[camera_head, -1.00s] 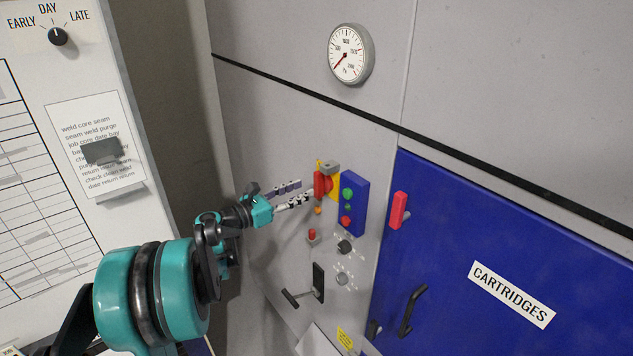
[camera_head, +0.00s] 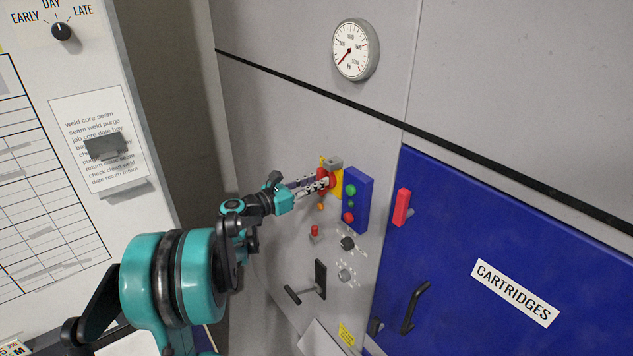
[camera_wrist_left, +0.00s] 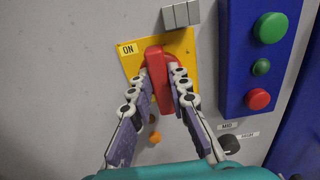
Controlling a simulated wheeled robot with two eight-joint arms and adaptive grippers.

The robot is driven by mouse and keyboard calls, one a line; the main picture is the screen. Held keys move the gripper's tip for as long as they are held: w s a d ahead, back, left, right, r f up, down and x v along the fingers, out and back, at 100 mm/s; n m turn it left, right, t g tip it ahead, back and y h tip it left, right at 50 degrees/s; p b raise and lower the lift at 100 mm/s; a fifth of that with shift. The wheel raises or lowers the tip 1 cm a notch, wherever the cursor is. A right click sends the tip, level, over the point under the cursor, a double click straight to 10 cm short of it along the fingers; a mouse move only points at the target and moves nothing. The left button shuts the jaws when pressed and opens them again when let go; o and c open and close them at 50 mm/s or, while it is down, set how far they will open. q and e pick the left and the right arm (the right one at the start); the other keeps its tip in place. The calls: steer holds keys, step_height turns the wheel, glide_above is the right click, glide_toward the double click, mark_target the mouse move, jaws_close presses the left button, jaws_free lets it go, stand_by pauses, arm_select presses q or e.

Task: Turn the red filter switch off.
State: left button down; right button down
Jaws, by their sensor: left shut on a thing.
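The red filter switch (camera_wrist_left: 158,78) is a red handle on a yellow plate (camera_wrist_left: 185,48) fixed to the grey panel. The label "ON" is at the plate's upper left, and the handle points up, slightly tilted. In the left wrist view my left gripper (camera_wrist_left: 161,77) has a finger on each side of the handle and is shut on it. In the head view the switch (camera_head: 323,179) is partly hidden by the left gripper (camera_head: 326,182), whose arm comes in from the left. My right gripper is not in view.
A blue box (camera_head: 357,200) with green and red buttons is close to the right of the plate. A grey block (camera_wrist_left: 181,14) sits at the plate's top. Below are a small red-topped switch (camera_head: 314,233), knobs (camera_head: 348,243) and a black T-handle (camera_head: 320,279). A blue cartridges door (camera_head: 480,240) is at right.

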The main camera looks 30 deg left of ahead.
arm_select(q)
steer(key=shift+m, duration=0.3)
steer(key=shift+s+d+f+m+b, duration=0.15)
steer(key=shift+m+b, duration=0.45)
steer(key=shift+m, duration=2.3)
steer(key=shift+w+d+f+m+b, duration=0.15)
steer(key=shift+m+b, duration=0.4)
steer(key=shift+m, duration=2.35)
steer(key=shift+s+d+f+m+b, duration=0.15)
steer(key=shift+m+b, duration=0.45)
steer(key=shift+m, duration=2.3)
steer(key=c, duration=1.4)
jaws_free()
steer(key=shift+c, duration=0.2)
steer(key=shift+a, duration=0.1)
